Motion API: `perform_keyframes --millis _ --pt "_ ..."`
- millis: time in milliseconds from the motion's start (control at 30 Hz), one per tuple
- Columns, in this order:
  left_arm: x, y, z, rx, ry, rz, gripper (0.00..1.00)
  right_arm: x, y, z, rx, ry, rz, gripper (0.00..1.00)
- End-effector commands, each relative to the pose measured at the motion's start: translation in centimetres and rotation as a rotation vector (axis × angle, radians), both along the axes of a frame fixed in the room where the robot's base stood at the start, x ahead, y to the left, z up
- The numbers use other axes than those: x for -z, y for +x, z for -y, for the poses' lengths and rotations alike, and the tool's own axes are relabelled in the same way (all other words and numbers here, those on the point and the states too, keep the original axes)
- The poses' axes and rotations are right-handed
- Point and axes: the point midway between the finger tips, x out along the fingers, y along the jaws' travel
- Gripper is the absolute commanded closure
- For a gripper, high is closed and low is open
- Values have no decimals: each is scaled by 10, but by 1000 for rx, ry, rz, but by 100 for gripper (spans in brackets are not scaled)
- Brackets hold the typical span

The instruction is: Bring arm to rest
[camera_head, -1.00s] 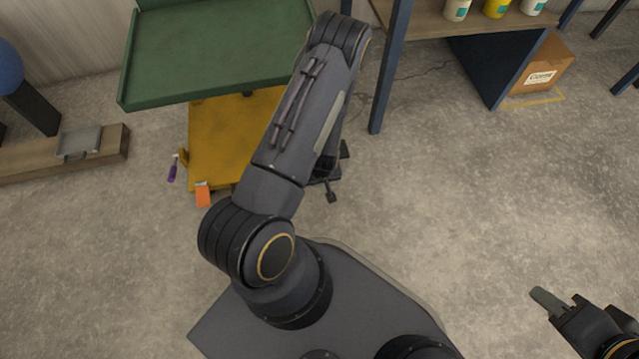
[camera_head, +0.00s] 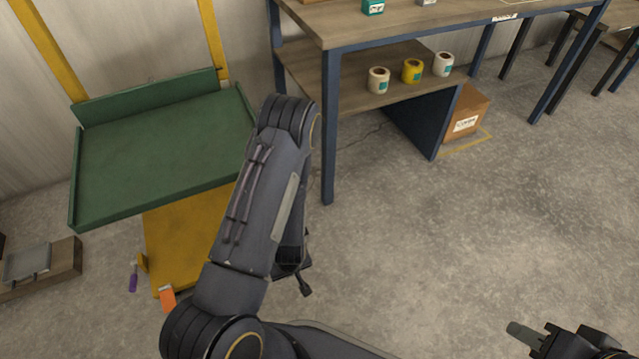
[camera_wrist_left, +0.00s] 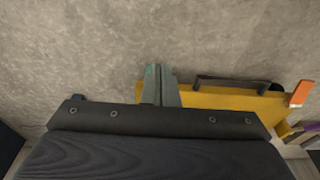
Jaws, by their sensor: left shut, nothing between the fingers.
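My left arm reaches up across the middle of the head view. Its gripper is mostly hidden behind the dark arm link there. In the left wrist view my left gripper (camera_wrist_left: 160,85) has its two grey fingers together, with nothing between them, above the concrete floor. My right gripper (camera_head: 525,335) is at the lower right of the head view, over bare floor. Its grey finger points left and holds nothing that I can see; whether its fingers are apart is unclear.
A green tray-topped cart (camera_head: 165,150) with a yellow base (camera_head: 185,240) stands left of my arm. A wooden workbench (camera_head: 420,22) with blue legs holds several tape rolls on its shelf. A cardboard box (camera_head: 466,112) is on the floor. The floor at right is clear.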

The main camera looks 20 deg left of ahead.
Motion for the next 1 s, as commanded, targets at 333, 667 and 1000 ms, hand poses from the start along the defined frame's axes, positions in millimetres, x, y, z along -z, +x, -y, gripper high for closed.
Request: perform_keyframes --millis 333,667,1000 --pt "-31 19 7 3 -58 31 100 0 0 0 0 0 0 67" --pt "-186 55 36 146 -292 177 100 0 0 0 0 0 0 67" --pt "-331 6 51 440 -363 348 100 0 0 0 0 0 0 67"
